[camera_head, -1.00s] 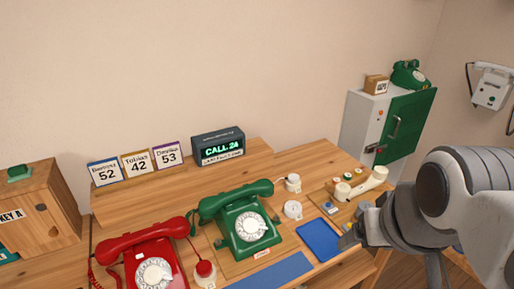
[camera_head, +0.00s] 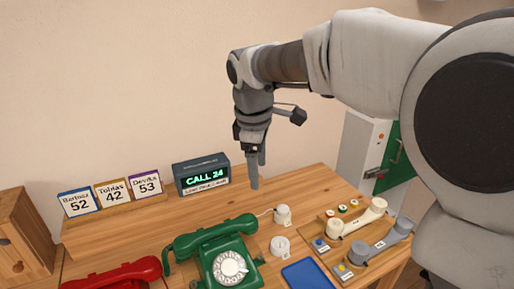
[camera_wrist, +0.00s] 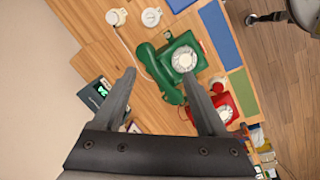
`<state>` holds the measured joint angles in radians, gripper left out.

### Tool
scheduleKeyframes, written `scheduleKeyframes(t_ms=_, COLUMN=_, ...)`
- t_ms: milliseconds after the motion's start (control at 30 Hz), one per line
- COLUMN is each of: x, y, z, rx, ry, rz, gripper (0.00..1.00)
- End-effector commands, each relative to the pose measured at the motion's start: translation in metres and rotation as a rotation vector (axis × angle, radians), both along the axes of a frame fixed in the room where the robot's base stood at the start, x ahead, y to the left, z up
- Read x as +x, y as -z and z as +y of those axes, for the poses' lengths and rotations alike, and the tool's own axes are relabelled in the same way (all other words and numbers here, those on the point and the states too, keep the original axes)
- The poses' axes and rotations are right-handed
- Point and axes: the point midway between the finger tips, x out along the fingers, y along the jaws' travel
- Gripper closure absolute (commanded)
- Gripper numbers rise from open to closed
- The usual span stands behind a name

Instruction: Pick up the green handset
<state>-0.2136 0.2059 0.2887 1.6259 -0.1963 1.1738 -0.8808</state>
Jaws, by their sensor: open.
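The green handset (camera_head: 212,232) lies across the cradle of the green dial phone (camera_head: 229,266) on the wooden desk. In the wrist view the handset (camera_wrist: 160,74) appears between my fingers, with the phone's white dial just right of it. My gripper (camera_head: 257,181) points down, open and empty, above the desk behind and to the right of the phone. It is apart from the handset. Its two spread fingers also show in the wrist view (camera_wrist: 159,76).
A red phone (camera_head: 118,274) stands left of the green one. A call display (camera_head: 202,175) stands near my gripper. Number cards (camera_head: 111,193) stand at the back.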

Motion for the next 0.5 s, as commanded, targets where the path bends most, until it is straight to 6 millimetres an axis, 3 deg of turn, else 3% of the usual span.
scheduleKeyframes(t_ms=300, x=0.043, y=0.050, z=0.085, rx=-0.034, ry=-0.412, rz=0.118, gripper=0.25)
scheduleKeyframes(t_ms=500, x=0.056, y=0.080, z=0.120, rx=-0.033, ry=-0.596, rz=0.171, gripper=0.25)
